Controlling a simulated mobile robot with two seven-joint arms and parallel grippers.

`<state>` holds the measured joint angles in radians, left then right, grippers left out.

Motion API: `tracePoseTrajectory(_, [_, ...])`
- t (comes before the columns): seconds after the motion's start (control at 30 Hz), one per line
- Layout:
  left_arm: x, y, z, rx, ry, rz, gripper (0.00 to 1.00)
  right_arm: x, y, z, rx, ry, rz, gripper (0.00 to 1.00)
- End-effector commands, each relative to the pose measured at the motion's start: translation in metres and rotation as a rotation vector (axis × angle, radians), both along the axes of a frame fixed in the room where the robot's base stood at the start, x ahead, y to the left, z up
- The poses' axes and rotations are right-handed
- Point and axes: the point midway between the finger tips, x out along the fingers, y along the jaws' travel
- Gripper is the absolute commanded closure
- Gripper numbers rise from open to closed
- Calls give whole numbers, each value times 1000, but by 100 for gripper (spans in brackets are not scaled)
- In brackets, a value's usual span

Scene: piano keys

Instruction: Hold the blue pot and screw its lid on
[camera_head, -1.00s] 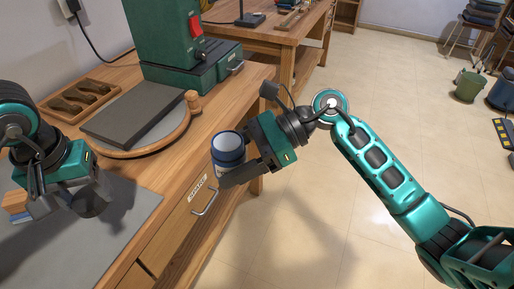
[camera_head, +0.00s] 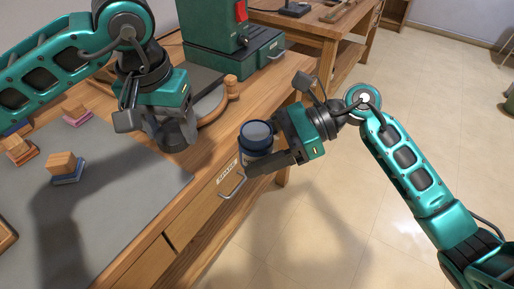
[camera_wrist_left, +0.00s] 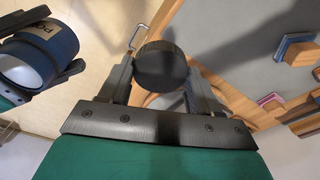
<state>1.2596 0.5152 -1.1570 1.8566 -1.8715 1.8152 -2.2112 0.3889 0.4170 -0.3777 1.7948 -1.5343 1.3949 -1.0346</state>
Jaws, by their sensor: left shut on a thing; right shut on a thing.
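The blue pot (camera_head: 256,136) is upright in my right gripper (camera_head: 260,150), just off the bench's front edge, above the drawer handle. Its top is open and pale inside. In the left wrist view the pot (camera_wrist_left: 66,42) is at the upper left, with part of its lettering visible. My left gripper (camera_head: 172,132) is over the bench, left of the pot and apart from it. In the left wrist view it is shut on a dark round lid (camera_wrist_left: 161,66), held between both fingers. In the head view the gripper largely hides the lid.
A grey mat (camera_head: 110,215) carries several wooden blocks on coloured bases, such as one on blue (camera_head: 64,166). A green machine (camera_head: 215,40) stands behind. A round wooden board's rim and knob (camera_head: 231,84) lie behind my left gripper.

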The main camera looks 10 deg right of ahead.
Motion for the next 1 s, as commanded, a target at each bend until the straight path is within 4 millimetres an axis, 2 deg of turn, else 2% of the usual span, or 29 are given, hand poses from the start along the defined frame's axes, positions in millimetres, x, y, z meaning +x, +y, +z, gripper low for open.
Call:
tracePoseTrajectory(0.03, [1, -20, 14, -1, -7, -58, 66, 0, 0, 1, 2, -1, 0, 89])
tracePoseTrajectory(0.2, [-6, -74, 51, 2, -6, -238, 66, 0, 0, 1, 2, -1, -1, 89])
tracePoseTrajectory(0.4, [-21, -119, 81, 1, -2, -398, 66, 0, 0, 1, 2, -1, -1, 89])
tracePoseTrajectory(0.6, [-30, -138, 93, 2, 1, -467, 66, 0, 0, 1, 2, -1, -1, 89])
tracePoseTrajectory(1.0, [-31, -139, 94, 0, 3, -473, 66, 0, 0, 1, 2, -1, -1, 89])
